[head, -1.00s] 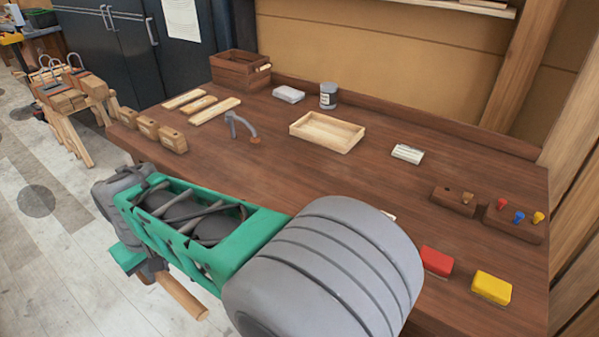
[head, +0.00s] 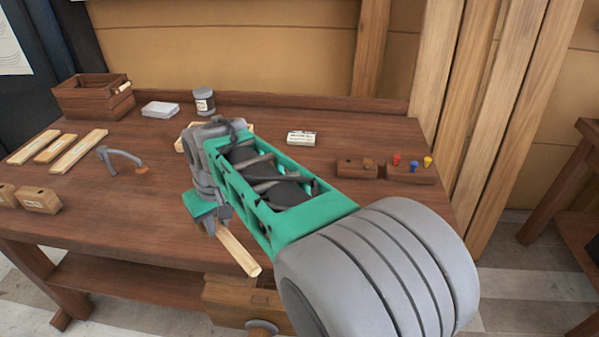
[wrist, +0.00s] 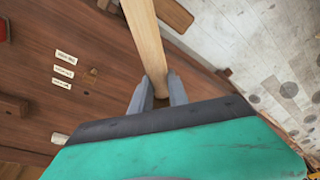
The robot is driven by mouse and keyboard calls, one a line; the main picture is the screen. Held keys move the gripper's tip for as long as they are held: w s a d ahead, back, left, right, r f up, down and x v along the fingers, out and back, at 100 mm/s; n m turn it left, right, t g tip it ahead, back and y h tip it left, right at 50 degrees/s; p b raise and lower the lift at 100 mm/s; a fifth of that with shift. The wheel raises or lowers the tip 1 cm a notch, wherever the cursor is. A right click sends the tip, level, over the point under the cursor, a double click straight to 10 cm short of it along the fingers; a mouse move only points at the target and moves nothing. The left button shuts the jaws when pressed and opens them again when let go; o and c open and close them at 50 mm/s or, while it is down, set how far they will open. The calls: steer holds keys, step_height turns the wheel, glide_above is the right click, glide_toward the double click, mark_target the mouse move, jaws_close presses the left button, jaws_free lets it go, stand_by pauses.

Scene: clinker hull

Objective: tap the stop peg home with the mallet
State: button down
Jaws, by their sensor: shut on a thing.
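My gripper (head: 222,218) is shut on a pale wooden shaft (head: 240,253), which looks like the mallet's handle; no mallet head can be made out. In the wrist view the shaft (wrist: 147,40) runs from between my fingers (wrist: 158,92) out past the top edge. My gripper is by the bench's front edge, with the shaft angled down to the right. A small dark block (head: 352,169) with a short brown peg (head: 368,162) in its top stands on the right of the bench. I cannot tell for sure whether that is the stop peg.
A rack (head: 408,174) with red, blue and yellow pegs stands right of the block. A white labelled box (head: 301,138), a grey can (head: 204,101), a crate (head: 92,97) and wood strips (head: 78,152) lie farther back or left. The bench's left middle (head: 120,215) is clear.

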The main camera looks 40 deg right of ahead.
steer(key=s+d+r+b, duration=0.1)
steer(key=d+b, duration=0.1)
steer(key=d, duration=0.7)
steer(key=s+d+r+b, duration=0.1)
steer(key=s+d+b, duration=0.1)
steer(key=d, duration=0.7)
steer(key=shift+r, duration=0.4)
steer(key=shift+s, duration=0.15)
steer(key=shift+f, duration=0.1)
